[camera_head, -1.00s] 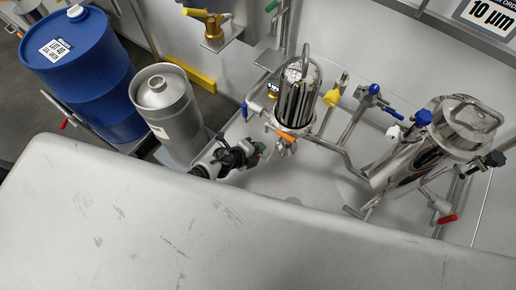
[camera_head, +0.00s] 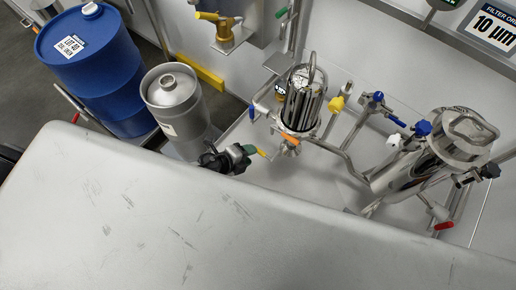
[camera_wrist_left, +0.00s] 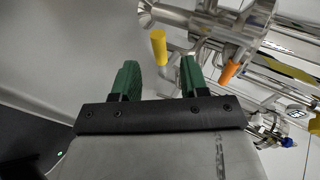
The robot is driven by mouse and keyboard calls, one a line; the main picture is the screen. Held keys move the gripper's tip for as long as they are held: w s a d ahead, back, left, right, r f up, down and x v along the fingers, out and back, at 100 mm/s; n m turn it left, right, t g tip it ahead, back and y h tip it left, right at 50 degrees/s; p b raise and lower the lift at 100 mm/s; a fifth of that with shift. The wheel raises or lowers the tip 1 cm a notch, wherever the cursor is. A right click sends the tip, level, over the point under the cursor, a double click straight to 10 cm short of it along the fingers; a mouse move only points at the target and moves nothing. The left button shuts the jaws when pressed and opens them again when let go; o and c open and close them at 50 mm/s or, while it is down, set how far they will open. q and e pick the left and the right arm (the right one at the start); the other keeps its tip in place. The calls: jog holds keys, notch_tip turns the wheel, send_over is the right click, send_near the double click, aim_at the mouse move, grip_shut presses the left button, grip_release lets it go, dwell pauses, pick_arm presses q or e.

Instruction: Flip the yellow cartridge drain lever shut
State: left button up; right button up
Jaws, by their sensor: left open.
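My left gripper (camera_wrist_left: 158,73), with green fingers, is open and empty there. An orange handle (camera_wrist_left: 231,68) sits to the right of the fingers; it also shows in the head view (camera_head: 290,140). My right gripper is in neither view.
A steel canister (camera_head: 178,105) and a blue drum (camera_head: 92,70) stand left of the filter. A tilted steel housing (camera_head: 430,155) with a red handle (camera_head: 444,225) stands at right. Another yellow valve handle (camera_head: 337,103) is right of the filter.

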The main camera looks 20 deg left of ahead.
pick_arm(q)
jog(key=shift+v, duration=1.6)
